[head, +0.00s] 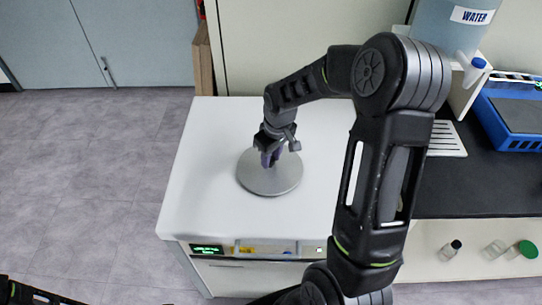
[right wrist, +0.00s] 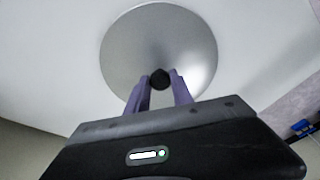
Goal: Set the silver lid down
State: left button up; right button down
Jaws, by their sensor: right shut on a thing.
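The silver lid (head: 256,182) is a round grey disc over the white top of the freeze dryer (head: 215,140). My right gripper (head: 270,158) is above the lid's middle. In the right wrist view the lid (right wrist: 130,45) fills the upper middle, and the purple fingers (right wrist: 160,85) of my right gripper are shut on its black knob (right wrist: 160,78). I cannot tell whether the lid touches the white top or hangs just above it. Only a piece of my left arm shows at the bottom left of the head view; its gripper is out of view.
A water container (head: 450,25) and a blue tray-like device (head: 515,115) stand at the right on the black counter (head: 470,185). Small bottles (head: 450,250) sit on a lower surface at the bottom right. The white top is clear around the lid.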

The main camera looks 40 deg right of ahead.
aim_at(275, 170)
jog(key=c, duration=1.1)
grip_release()
notch_tip(275, 170, up, 12)
jog(key=s, duration=0.1)
jog(key=shift+s, duration=0.4)
jog(key=shift+d, duration=0.15)
